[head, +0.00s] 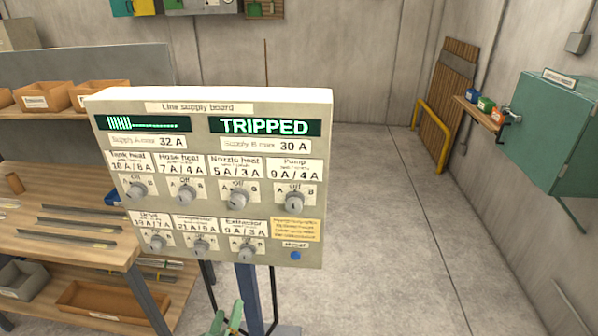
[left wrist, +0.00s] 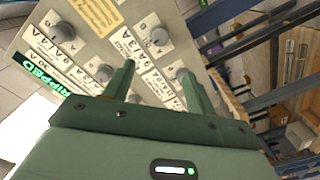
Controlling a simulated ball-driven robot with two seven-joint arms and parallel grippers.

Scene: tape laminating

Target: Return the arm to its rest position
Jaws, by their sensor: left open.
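The line supply board (head: 215,148) stands upright on a post in the head view, with several grey rotary knobs in two rows. Its right display (head: 265,126) reads TRIPPED in green; the left display (head: 143,124) shows a green bar. A blue button (head: 295,255) sits at the lower right of the panel. My left gripper (head: 228,314) is at the bottom of the head view, below the board's lower edge. In the left wrist view its two green fingers (left wrist: 156,68) are apart and empty, with the board's face and knobs beyond them. My right gripper is not in view.
A wooden workbench (head: 70,240) with metal strips and bins stands at the left, behind the board. A teal cabinet (head: 555,135) hangs on the right wall, near a yellow rail (head: 432,140). The concrete floor (head: 390,240) right of the board is clear.

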